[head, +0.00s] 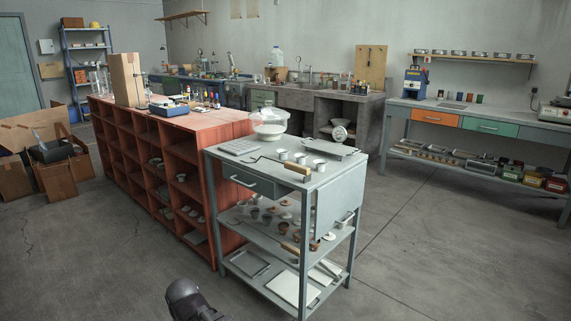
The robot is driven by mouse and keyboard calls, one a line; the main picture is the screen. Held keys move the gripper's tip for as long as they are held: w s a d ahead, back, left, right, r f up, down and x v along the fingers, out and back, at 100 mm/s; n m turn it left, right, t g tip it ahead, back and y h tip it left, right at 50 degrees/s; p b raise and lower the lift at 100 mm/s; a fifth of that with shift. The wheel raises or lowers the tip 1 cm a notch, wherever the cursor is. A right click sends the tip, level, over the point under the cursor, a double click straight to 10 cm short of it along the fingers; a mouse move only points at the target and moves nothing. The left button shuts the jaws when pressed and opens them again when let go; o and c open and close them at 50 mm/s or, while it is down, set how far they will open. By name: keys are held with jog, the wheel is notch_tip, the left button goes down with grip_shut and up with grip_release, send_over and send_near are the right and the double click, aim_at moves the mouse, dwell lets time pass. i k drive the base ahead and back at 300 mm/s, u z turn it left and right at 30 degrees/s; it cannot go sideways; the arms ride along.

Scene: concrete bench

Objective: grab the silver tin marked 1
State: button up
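A row of several small silver tins stands on the wooden wall shelf (470,60) at the upper right of the head view. The leftmost tin (421,52) and a tin near the right end (498,55) look alike, with dark tops and pale fronts. Any numbers on them are too small to read, so I cannot tell which is marked 1. A dark rounded part of my arm shows at the bottom edge, far from the shelf. My gripper's fingers are not in view.
A grey metal cart (335,185) with cups stands close ahead, beside a long red shelf unit (190,130). A grey workbench (480,118) with drawers runs under the wall shelf. The concrete bench (355,97) is at the back. Open floor (440,230) lies right of the cart.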

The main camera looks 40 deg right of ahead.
aim_at(301, 160)
jog(key=u, duration=0.5)
jog(key=k, duration=0.5)
jog(key=z, duration=1.9)
jog(key=i, duration=1)
jog(key=z, duration=0.05)
